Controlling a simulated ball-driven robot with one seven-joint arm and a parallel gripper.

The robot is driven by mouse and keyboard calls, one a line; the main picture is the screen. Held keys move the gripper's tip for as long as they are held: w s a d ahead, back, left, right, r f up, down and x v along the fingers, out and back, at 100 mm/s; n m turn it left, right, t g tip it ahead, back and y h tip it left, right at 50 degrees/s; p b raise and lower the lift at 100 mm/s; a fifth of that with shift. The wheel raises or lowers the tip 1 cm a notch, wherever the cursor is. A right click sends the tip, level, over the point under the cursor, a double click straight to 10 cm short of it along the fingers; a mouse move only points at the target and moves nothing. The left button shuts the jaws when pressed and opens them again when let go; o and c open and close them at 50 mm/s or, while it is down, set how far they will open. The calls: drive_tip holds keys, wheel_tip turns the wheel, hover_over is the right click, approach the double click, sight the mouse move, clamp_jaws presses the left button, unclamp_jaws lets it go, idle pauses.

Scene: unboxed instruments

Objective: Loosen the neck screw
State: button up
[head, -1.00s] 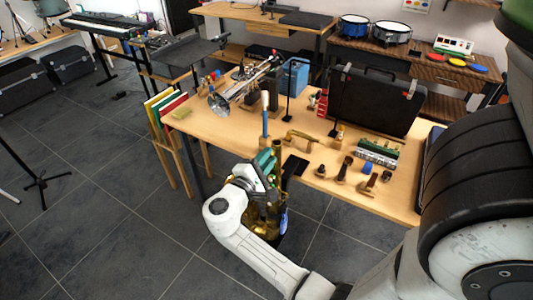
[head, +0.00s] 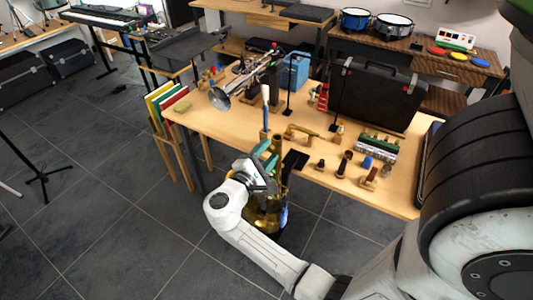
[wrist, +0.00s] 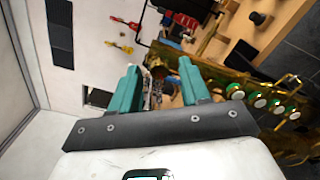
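A brass saxophone (head: 264,217) stands upright at the near edge of the workbench in the head view, partly hidden by my arm. My gripper (head: 265,153) is at the upper end of the saxophone. In the wrist view my gripper's two teal fingers (wrist: 160,72) are apart, with nothing clearly held between them. Brass parts show beyond the fingertips. The neck screw is too small to make out in either view.
The wooden workbench (head: 215,128) carries a blue-handled upright tool (head: 265,105), a dark flat pad (head: 295,159), several small parts and a large black case (head: 372,95). Coloured folders (head: 165,102) stand at its left end.

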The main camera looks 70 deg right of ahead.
drive_tip(key=b+v, duration=0.3)
drive_tip(key=v, duration=0.7)
drive_tip(key=shift+w+a, duration=0.2)
drive_tip(key=shift+a, duration=0.15)
idle(0.3)
drive_tip(key=s+a+f+m+t+y, duration=0.2)
drive_tip(key=s+a+f+y, duration=0.15)
drive_tip(key=f+y, duration=0.3)
drive_tip(key=s+a+f+m+t+y, duration=0.25)
drive_tip(key=s+f+y, duration=0.2)
drive_tip(key=f, duration=0.25)
drive_tip(key=s+a+y, duration=0.1)
drive_tip(key=a+y, duration=0.5)
drive_tip(key=a, duration=0.3)
drive_tip(key=shift+s+a+f, duration=0.2)
drive_tip(key=shift+s+f, duration=0.1)
drive_tip(key=shift+f, duration=0.2)
drive_tip(key=shift+t, duration=0.25)
drive_tip(key=shift+c, duration=0.4)
